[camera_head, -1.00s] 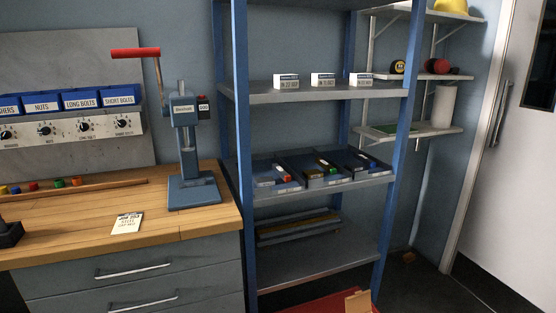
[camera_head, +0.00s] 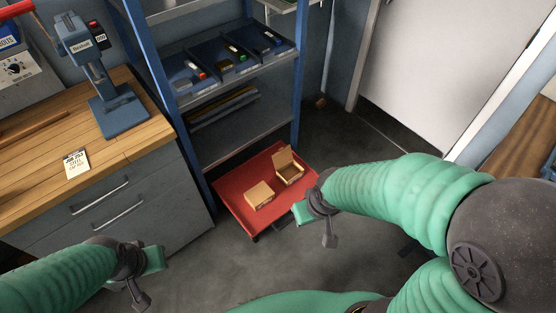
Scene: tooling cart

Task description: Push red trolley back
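The red trolley (camera_head: 228,189) is a low red platform on the floor in front of the blue shelving unit. It carries a closed cardboard box (camera_head: 259,195) and an open cardboard box (camera_head: 290,170). My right gripper (camera_head: 302,212) is close to the trolley's front right corner; I cannot tell whether it touches. My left gripper (camera_head: 154,262) is over the floor in front of the grey drawers, apart from the trolley. The finger gaps of both grippers are too small and angled to read.
The blue shelving unit (camera_head: 237,136) stands behind the trolley, holding dark trays. The wooden workbench (camera_head: 110,143) with grey drawers is at left. A white door (camera_head: 430,70) is at back right. Grey floor (camera_head: 230,265) is clear in front of the trolley.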

